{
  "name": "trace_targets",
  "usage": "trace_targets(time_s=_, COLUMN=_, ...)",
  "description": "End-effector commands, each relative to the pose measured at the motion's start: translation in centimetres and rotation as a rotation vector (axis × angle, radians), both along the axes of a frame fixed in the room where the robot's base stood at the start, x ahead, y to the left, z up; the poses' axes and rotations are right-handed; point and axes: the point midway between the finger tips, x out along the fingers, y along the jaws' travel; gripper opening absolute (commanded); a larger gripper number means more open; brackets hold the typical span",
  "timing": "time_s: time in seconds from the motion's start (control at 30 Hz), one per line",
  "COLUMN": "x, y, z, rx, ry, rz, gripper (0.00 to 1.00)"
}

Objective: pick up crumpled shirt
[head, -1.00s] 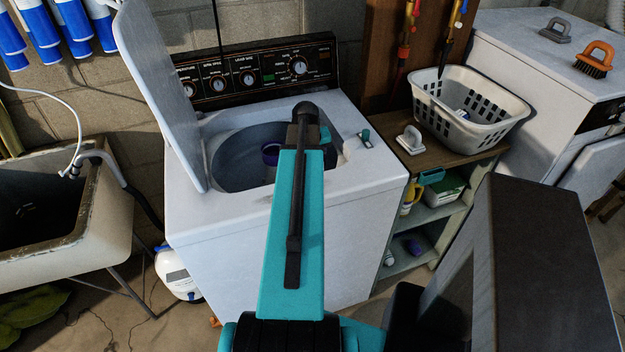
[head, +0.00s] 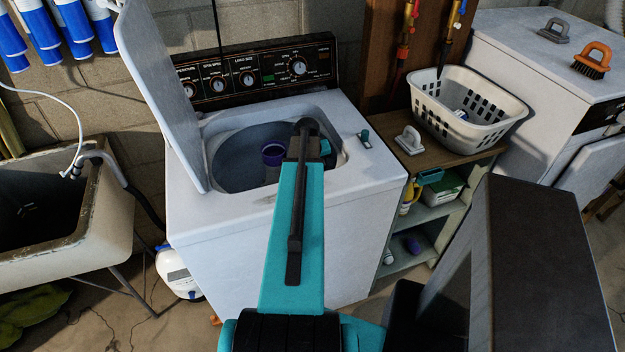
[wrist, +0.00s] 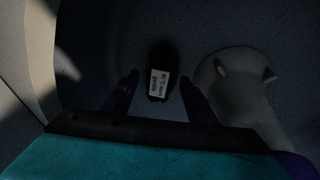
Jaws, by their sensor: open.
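My gripper (wrist: 158,79) is open inside the washer tub in the wrist view, its two dark purple fingers apart. A small dark object with a white printed label (wrist: 158,82) lies ahead, between the fingertips in the picture; I cannot tell what it is or how far below it is. In the head view my arm hides most of the gripper. A crumpled green cloth (head: 32,318) lies on the floor under the sink at lower left, well away from the gripper. I cannot tell whether it is the shirt.
The washer (head: 360,180) stands with its lid (head: 160,90) raised at the left of the opening. A grey agitator (wrist: 238,85) rises beside the gripper. A purple round piece (head: 273,153) shows in the tub. A white basket (head: 470,107) stands on the shelf at right.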

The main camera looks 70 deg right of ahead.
Motion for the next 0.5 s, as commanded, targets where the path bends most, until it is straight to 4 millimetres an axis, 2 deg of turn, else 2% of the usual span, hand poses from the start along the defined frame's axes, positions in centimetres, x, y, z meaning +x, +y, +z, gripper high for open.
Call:
trace_targets(time_s=0.27, x=0.2, y=-0.2, z=-0.4, rx=0.001, ry=0.0, rz=0.001, gripper=0.53)
trace_targets(time_s=0.5, x=0.6, y=-1.0, z=-2.0, rx=0.002, ry=0.001, rz=0.001, gripper=0.53)
